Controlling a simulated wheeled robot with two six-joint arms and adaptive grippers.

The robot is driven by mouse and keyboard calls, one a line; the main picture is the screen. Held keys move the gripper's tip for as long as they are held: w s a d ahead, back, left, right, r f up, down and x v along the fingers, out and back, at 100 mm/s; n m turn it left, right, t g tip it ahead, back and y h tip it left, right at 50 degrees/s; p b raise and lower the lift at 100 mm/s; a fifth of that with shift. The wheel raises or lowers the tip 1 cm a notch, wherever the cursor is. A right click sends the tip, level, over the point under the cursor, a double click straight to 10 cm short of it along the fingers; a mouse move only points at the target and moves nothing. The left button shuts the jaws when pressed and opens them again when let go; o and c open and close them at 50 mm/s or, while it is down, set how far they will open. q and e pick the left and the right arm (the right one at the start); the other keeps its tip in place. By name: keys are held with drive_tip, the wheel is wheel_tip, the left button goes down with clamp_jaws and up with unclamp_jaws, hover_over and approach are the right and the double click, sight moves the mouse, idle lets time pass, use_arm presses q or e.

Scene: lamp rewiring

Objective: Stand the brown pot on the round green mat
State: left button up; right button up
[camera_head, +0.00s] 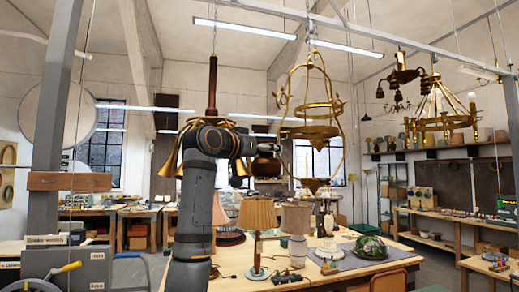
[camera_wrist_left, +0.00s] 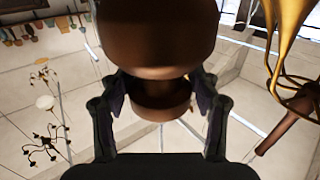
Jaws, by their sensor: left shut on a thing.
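The brown pot (camera_head: 266,167) is held up in the air by my left gripper (camera_head: 250,150), in front of the hanging brass lamps. In the left wrist view the brown pot (camera_wrist_left: 155,35) fills the top middle, with its narrower part between the two fingers of the left gripper (camera_wrist_left: 160,88), which are shut on it. I cannot make out a round green mat in either view. My right gripper is not in view.
Below is a wooden workbench (camera_head: 235,262) with a pleated lamp (camera_head: 258,215), another shaded lamp (camera_head: 296,220) and a green domed piece (camera_head: 370,246) on a grey cloth. A brass lantern frame (camera_head: 318,130) hangs close to the right of the pot.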

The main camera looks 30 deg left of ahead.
use_arm(q)
drive_tip(key=shift+s, duration=0.25)
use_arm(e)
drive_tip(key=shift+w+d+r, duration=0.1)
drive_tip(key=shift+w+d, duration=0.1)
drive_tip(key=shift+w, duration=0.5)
use_arm(q)
drive_tip(key=shift+w+f, duration=0.1)
drive_tip(key=shift+w, duration=0.05)
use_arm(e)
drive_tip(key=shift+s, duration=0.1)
